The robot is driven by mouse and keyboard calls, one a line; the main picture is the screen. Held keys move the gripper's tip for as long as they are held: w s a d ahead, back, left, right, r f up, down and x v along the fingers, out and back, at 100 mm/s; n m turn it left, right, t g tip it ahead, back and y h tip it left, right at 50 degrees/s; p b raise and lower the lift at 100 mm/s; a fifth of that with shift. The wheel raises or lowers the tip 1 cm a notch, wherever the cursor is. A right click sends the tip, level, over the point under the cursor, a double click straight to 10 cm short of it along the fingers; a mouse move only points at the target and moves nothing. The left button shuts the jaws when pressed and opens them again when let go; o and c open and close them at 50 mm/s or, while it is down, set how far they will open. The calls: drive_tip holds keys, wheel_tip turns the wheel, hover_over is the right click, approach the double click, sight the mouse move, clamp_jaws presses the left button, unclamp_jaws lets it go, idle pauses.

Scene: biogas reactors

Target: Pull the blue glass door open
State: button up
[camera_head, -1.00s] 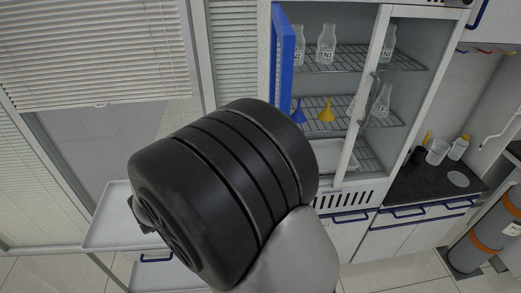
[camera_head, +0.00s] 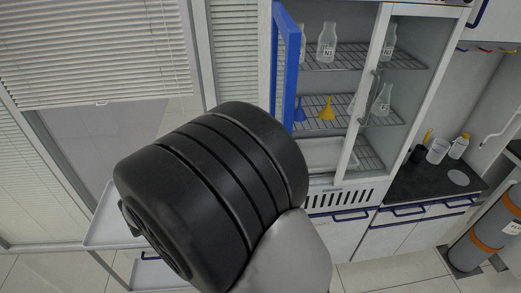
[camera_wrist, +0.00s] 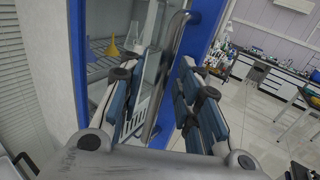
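The blue-framed glass door (camera_head: 289,70) stands ajar at the left side of the white cabinet in the head view, seen at a steep angle. In the wrist view its blue frame (camera_wrist: 208,28) and glass fill the middle, with shelves and funnels behind. A long grey handle (camera_wrist: 172,55) runs down the door beside the right frame bar. My gripper (camera_wrist: 160,108) is in front of the door, its two fingers spread apart. The handle's lower part lies between them in the picture; contact cannot be told. In the head view my black wrist hides the fingers and the door's lower part.
Bottles (camera_head: 327,42) and a yellow funnel (camera_head: 326,109) stand on the cabinet's wire shelves. The cabinet's right door (camera_head: 408,90) is at the right. A light tray table (camera_head: 107,222) stands at lower left. Open floor and benches (camera_wrist: 275,80) show at right in the wrist view.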

drive_tip(key=v, duration=1)
drive_tip(key=shift+s, duration=0.15)
